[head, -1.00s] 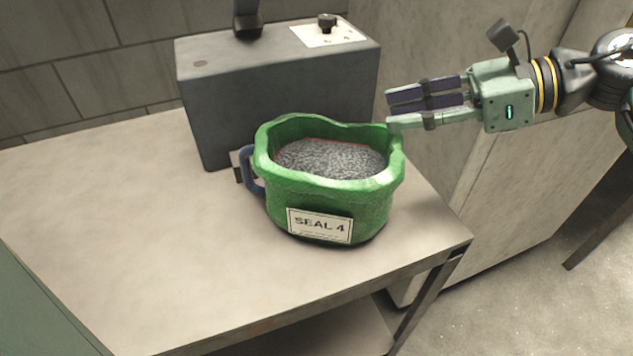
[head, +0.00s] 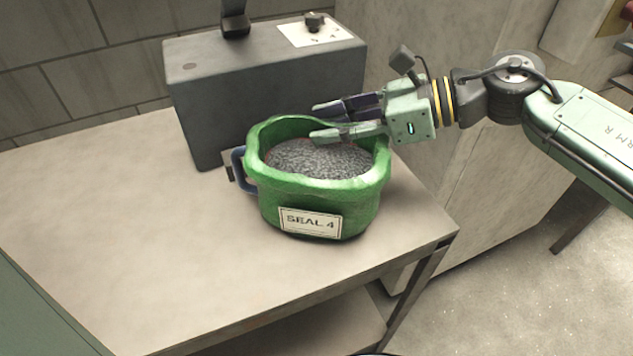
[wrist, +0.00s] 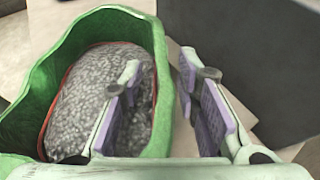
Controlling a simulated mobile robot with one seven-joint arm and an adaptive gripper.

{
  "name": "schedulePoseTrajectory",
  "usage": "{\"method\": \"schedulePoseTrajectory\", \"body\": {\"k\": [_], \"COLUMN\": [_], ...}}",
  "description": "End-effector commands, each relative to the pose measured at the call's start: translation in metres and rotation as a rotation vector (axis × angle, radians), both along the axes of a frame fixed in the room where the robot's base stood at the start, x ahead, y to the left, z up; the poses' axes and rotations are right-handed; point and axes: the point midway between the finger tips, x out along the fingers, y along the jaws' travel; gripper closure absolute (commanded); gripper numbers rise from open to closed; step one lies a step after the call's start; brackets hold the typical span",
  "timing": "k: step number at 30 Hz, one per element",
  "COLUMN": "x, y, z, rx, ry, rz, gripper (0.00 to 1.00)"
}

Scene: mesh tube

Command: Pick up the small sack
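The small sack looks to be the open green sack (head: 330,200) with a "SEAL 4" label, upright on the table. Grey speckled filling (head: 315,160) with a thin red edge lies inside it. My gripper (head: 315,122) is open and empty at the sack's back right rim, pointing left. In the wrist view, the green sack wall (wrist: 162,100) passes between the spread fingers (wrist: 160,68). One finger is over the filling and the other is outside the rim. I cannot tell whether either finger touches the sack.
A dark grey box (head: 260,85) with a knob on top stands close behind the sack. A blue handle-like loop (head: 240,168) is at the sack's left side. The table (head: 110,230) is clear to the left and front; its right edge is near the sack.

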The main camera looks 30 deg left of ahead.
Motion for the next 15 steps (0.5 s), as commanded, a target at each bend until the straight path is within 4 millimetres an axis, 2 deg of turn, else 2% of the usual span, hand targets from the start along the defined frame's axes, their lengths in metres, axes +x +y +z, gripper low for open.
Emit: {"method": "schedulePoseTrajectory", "body": {"k": [2,12,15], "x": [0.0001,0.0002,0.0002], "y": [-0.0002,-0.0002,-0.0003], "z": [0.0001,0.0002,0.0002], "rx": [0.000,0.000,0.000], "ry": [0.000,0.000,0.000], "rz": [0.000,0.000,0.000], "gripper": [0.76,0.99,1.00]}}
